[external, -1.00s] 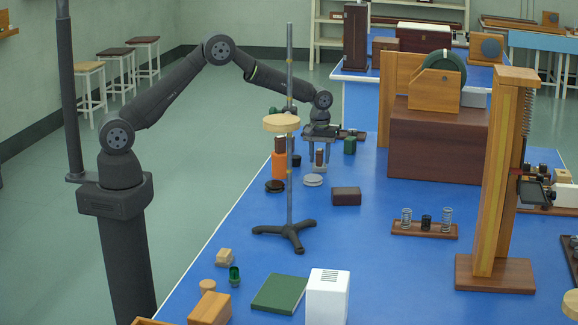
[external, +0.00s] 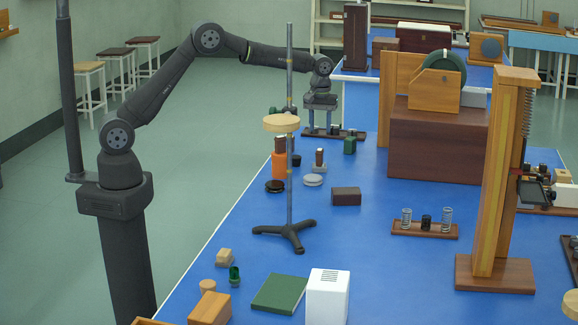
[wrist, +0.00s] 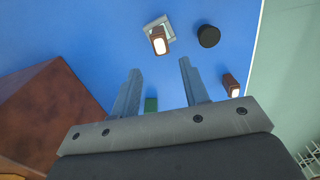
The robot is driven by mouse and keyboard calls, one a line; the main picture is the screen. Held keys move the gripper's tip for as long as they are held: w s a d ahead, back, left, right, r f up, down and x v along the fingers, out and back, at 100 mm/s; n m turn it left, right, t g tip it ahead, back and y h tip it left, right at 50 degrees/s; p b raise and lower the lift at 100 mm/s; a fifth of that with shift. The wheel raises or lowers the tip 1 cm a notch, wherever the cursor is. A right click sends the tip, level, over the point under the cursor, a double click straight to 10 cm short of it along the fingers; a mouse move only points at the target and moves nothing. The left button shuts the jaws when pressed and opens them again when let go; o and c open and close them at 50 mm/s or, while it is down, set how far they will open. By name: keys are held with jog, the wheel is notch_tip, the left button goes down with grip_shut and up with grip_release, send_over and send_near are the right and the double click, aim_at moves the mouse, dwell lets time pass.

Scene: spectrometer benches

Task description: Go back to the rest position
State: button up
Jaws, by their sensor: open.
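My gripper (external: 320,130) is open and empty. In the external view it hangs above the far part of the blue bench, with its fingers pointing down. Below it, a brown block on a light square holder (external: 319,161) stands on the bench, clear of the fingers. The wrist view shows the two fingers (wrist: 155,90) spread apart with nothing between them. The same brown block and holder (wrist: 158,40) appear beyond the fingertips.
A stand with a tall rod (external: 289,200) rises in front of my gripper. A large brown box (external: 435,150) is to the right.

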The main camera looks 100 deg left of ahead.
aim_at(320, 149)
jog(key=shift+r, duration=0.5)
jog(key=shift+f, duration=0.1)
notch_tip(320, 149, down, 12)
jog(key=shift+r, duration=2)
